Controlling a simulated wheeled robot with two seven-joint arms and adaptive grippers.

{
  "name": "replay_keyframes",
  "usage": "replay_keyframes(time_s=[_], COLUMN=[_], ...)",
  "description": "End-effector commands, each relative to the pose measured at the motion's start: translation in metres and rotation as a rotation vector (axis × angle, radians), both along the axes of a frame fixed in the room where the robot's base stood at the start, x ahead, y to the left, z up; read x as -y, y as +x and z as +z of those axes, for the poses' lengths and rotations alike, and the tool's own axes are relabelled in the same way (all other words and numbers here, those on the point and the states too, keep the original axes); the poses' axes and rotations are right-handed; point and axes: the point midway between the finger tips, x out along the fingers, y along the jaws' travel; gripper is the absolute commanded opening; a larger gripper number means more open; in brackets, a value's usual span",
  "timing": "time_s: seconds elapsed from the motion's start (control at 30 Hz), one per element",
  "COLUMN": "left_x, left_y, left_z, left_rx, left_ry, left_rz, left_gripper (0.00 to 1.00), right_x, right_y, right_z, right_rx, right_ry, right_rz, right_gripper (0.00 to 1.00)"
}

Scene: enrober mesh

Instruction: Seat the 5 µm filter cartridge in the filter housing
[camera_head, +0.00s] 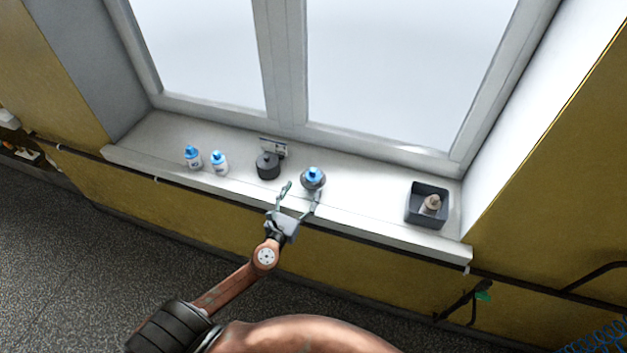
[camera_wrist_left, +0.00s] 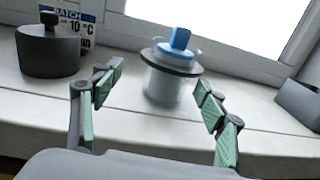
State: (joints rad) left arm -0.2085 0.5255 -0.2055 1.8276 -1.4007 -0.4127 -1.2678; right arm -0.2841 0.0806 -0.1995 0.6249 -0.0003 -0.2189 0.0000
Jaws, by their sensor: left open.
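A blue-capped white cartridge sits upright in a clear, dark-rimmed cup, apparently the filter housing (camera_head: 313,183), on the window sill. In the left wrist view the blue cap (camera_wrist_left: 180,40) stands above the dark ring, over the translucent body (camera_wrist_left: 168,86). I cannot tell how deep the cartridge sits, nor read its label. Two similar blue-capped cartridges stand further left, one at the far side (camera_head: 193,158) and one beside it (camera_head: 219,163). My left gripper (camera_head: 302,192) is open and empty, just in front of the housing, its fingers spread to either side. My right gripper is not seen.
A dark round lid-like piece with a knob (camera_head: 267,166) stands left of the housing, before a small batch card (camera_head: 273,146). A grey bin (camera_head: 412,211) holding a brownish-topped cartridge (camera_head: 431,204) stands at right. The window frame rises behind; sill between housing and bin is clear.

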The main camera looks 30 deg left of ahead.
Motion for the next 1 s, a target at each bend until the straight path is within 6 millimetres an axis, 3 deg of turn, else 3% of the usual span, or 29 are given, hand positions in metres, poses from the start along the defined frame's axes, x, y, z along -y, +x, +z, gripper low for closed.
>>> replay_keyframes(time_s=[0.3,0.43,0.73,1.0], left_x=[0.008,0.005,0.003,0.002], left_y=[0.045,0.058,0.061,0.061], left_z=[-0.007,-0.007,-0.007,-0.007], left_rx=[0.001,0.000,0.000,0.000], left_ry=[-0.002,-0.002,-0.003,-0.002], left_rz=[-0.010,-0.009,-0.007,-0.006], left_gripper=[0.67,0.67,0.66,0.48], right_x=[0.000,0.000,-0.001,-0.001], right_y=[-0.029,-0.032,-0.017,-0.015], right_z=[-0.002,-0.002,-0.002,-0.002], right_rx=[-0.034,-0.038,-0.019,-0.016], right_ry=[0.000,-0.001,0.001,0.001], right_rz=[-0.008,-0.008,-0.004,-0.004], right_gripper=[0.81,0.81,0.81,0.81])
